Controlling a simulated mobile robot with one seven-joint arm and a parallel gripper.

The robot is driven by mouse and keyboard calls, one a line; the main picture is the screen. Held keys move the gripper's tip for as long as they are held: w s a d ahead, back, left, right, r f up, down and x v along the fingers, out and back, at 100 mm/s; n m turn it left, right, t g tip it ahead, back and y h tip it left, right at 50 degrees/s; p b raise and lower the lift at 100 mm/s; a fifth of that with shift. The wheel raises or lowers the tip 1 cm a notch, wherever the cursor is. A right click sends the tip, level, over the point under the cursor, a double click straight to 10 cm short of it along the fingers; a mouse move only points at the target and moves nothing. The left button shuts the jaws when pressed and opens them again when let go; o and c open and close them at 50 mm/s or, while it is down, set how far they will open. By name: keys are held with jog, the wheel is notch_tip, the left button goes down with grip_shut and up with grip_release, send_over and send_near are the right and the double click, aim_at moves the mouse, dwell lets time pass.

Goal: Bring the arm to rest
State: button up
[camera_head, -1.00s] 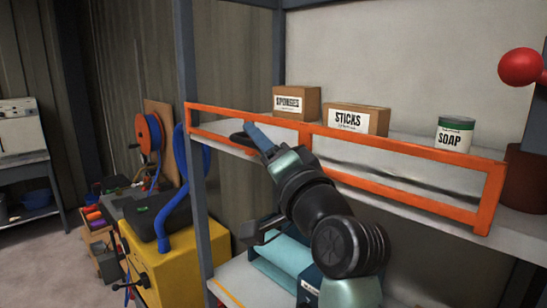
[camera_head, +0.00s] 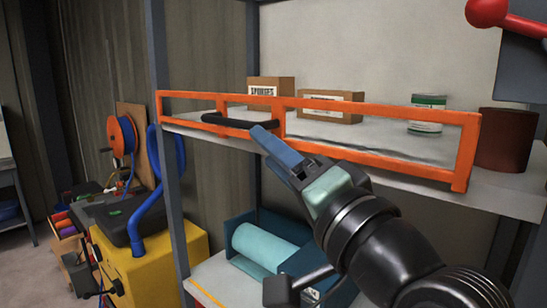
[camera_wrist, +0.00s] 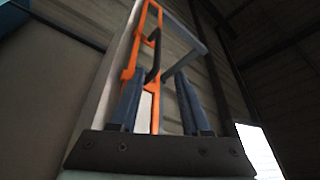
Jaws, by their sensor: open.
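My gripper (camera_head: 268,143) is open and empty, with blue fingers pointing up and left in the head view. Its tips appear in front of the orange rail (camera_head: 375,105), just below the right end of the rail's black handle (camera_head: 240,123). In the wrist view, the two fingers of my gripper (camera_wrist: 158,90) stand apart with nothing held between them. The orange rail (camera_wrist: 130,73) and black handle (camera_wrist: 153,57) show beyond the fingertips, nearer the left finger. The handle looks clear of the fingers.
Behind the rail, the shelf holds a sponges box (camera_head: 265,90), a second box (camera_head: 330,105) and a green-white can (camera_head: 428,113). A dark red pot (camera_head: 506,138) stands at right. Below are a teal roll (camera_head: 268,245) and a yellow cabinet (camera_head: 150,265).

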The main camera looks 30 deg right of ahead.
jog(key=shift+a, duration=0.1)
jog(key=s+a+r+n+t, duration=0.3)
jog(key=s+a+r+n, duration=0.1)
jog(key=a, duration=0.5)
jog(key=s+a+r+n+t, duration=0.4)
jog(key=a+r+n, duration=0.3)
jog(key=a, duration=0.3)
jog(key=shift+a+r, duration=0.15)
jog(key=shift+w, duration=0.1)
